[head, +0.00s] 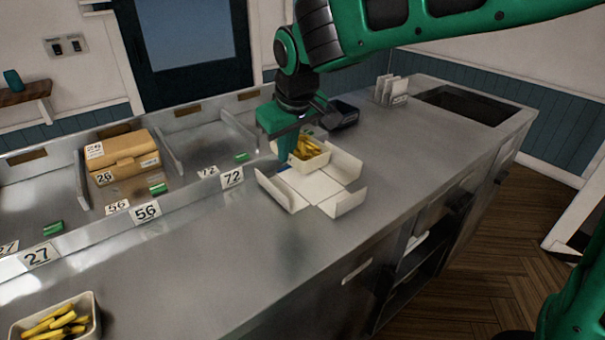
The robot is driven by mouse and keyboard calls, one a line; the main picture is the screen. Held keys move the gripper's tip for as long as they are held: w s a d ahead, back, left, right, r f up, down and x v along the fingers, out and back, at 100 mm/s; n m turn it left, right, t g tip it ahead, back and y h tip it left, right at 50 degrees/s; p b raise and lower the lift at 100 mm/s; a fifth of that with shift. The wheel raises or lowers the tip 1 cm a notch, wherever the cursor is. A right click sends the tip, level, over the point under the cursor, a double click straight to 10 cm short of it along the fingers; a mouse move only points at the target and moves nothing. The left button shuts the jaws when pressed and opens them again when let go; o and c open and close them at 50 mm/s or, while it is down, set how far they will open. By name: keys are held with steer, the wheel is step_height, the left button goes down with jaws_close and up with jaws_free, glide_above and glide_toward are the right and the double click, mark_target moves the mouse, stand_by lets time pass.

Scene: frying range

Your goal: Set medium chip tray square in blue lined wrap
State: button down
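A cream tray of yellow chips (305,158) is at the back part of an open white wrap (326,190) on the steel counter. The wrap's side flaps stand up, and a small patch of blue shows at its left, beside the tray. My green gripper (284,152) points down at the tray's left end, with a finger at or against its wall. The fingertips are partly hidden, so I cannot tell whether they are closed on the wall. I also cannot tell whether the tray rests on the wrap or hangs just above it.
Another chip tray (55,320) stands at the front left. A dark container (343,115) sits behind the wrap, and a white rack (391,90) stands farther right.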

mark_target(297, 159)
steer(key=shift+s+d+f, duration=0.3)
steer(key=shift+d+f, duration=0.1)
steer(key=shift+d, duration=0.2)
steer(key=shift+s+d+f, duration=0.25)
steer(key=shift+d+f, duration=0.15)
steer(key=shift+d, duration=0.15)
steer(key=shift+f, duration=2)
steer(key=c, duration=2)
jaws_free()
steer(key=shift+f, duration=0.1)
steer(key=shift+c, duration=0.2)
steer(key=v, duration=1.2)
